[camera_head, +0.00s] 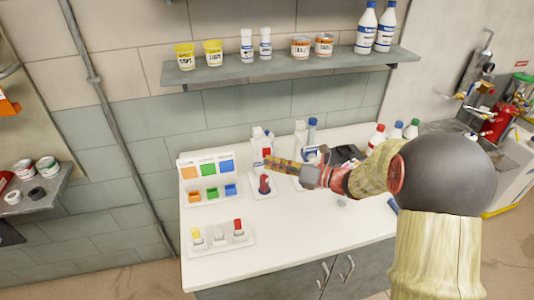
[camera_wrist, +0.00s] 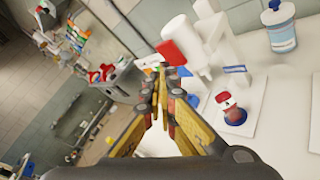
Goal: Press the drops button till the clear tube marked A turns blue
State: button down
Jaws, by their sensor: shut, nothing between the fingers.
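My gripper (camera_head: 270,163) is shut and empty, held above the white counter near a white stand. In the wrist view its fingertips (camera_wrist: 160,72) point toward a red block (camera_wrist: 175,52) on the side of a white dispenser (camera_wrist: 196,40); I cannot tell if they touch. I cannot tell whether this block is the drops button. A small red-topped vial (camera_head: 264,185) stands on a blue base below the gripper, and it also shows in the wrist view (camera_wrist: 232,110). A front rack (camera_head: 222,243) holds small yellow-, white- and red-topped pieces. I cannot make out a mark A.
A card with orange, green and blue squares (camera_head: 207,167) stands at the left with small coloured cups below it. Several bottles (camera_head: 397,130) stand at the back right. A grey shelf (camera_head: 290,67) overhangs the counter. The counter's front middle (camera_head: 300,235) is clear.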

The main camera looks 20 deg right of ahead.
jog(key=shift+w, duration=0.25)
jog(key=shift+w+p, duration=0.3)
jog(key=shift+w, duration=0.2)
dwell(0.8)
jog(key=shift+s+p, duration=0.35)
jog(key=shift+s, duration=0.6)
jog(key=shift+s, duration=0.1)
jog(key=shift+s+p, duration=0.9)
jog(key=shift+s, duration=1.5)
jog(key=shift+n, duration=0.3)
